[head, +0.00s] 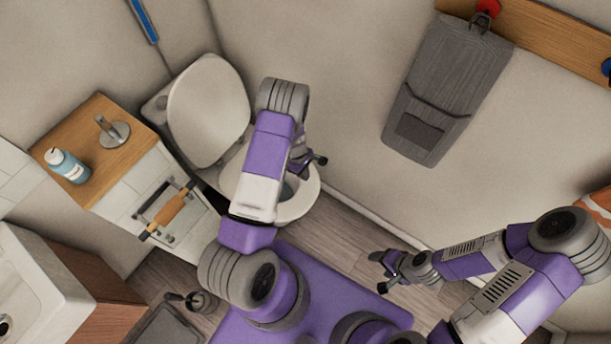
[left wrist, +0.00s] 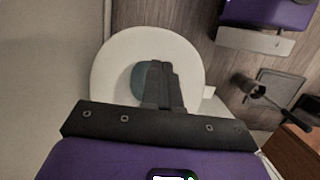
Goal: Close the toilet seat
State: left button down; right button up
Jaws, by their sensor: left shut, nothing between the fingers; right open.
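The toilet stands against the back wall with its lid (head: 209,110) raised and leaning back. Its bowl and rim (head: 300,203) show below, partly hidden by my left arm. My left gripper (head: 318,160) is over the right side of the bowl, in front of the raised lid, and shut on nothing. In the left wrist view the shut fingers (left wrist: 164,88) lie over the pale round rim (left wrist: 112,72), with the dark bowl opening beneath. I cannot tell whether they touch it. My right gripper (head: 384,270) is open and empty, low at the right over the floor.
A wooden-topped cabinet (head: 95,135) with a blue bottle (head: 68,166) and a paper roll holder (head: 168,212) stands left of the toilet. A sink (head: 40,285) is at lower left, near a toilet brush (head: 200,300).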

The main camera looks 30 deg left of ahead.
pick_arm(q)
jog(key=b+x, duration=0.2)
jog(key=x, duration=0.9)
jog(key=shift+f, duration=0.25)
jog(key=shift+d, duration=0.1)
